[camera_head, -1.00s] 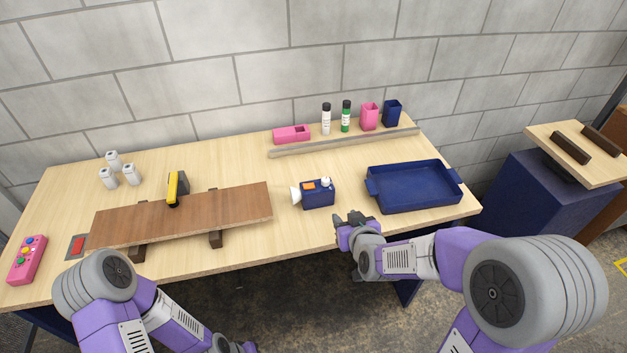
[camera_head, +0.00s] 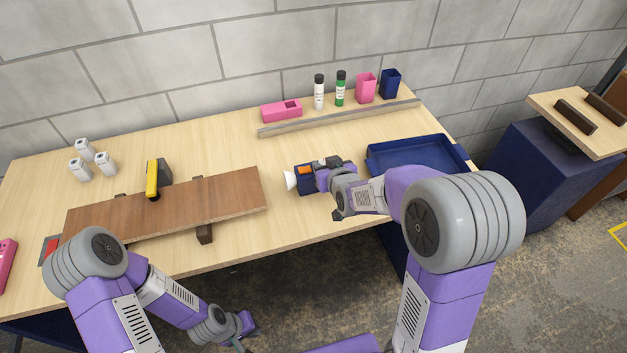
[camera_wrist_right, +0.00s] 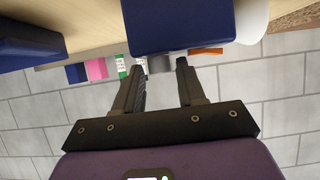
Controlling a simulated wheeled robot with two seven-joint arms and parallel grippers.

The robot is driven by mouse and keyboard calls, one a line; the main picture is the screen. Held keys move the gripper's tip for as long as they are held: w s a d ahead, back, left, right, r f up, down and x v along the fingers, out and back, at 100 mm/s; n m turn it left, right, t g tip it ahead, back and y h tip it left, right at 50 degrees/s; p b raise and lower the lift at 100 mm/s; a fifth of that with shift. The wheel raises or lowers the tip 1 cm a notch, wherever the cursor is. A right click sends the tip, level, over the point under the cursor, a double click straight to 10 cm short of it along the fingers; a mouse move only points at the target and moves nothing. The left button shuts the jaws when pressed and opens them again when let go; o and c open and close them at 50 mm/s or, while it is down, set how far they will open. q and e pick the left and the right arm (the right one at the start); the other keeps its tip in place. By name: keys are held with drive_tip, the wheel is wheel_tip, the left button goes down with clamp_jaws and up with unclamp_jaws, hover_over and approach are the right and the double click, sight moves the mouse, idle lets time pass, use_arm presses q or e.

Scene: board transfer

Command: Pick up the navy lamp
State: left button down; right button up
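The navy lamp (camera_head: 305,184) is a boxy body with a white cone at its left end and an orange patch on top. It stands on the table right of the brown board. My right gripper (camera_head: 323,165) is over its right part, hiding much of it in the head view. In the right wrist view the lamp (camera_wrist_right: 185,25) is just beyond the fingertips. The right gripper (camera_wrist_right: 158,70) is open, its fingers apart, with a grey knob between or just beyond the tips. My left gripper (camera_head: 248,332) hangs low before the table; its fingers are unclear.
A navy tray (camera_head: 375,165) lies right of the lamp, partly behind my right arm. A long strip (camera_head: 340,120) lies behind. Table between lamp and strip is clear.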

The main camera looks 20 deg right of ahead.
drive_tip(key=shift+w, duration=0.1)
clamp_jaws()
idle(0.4)
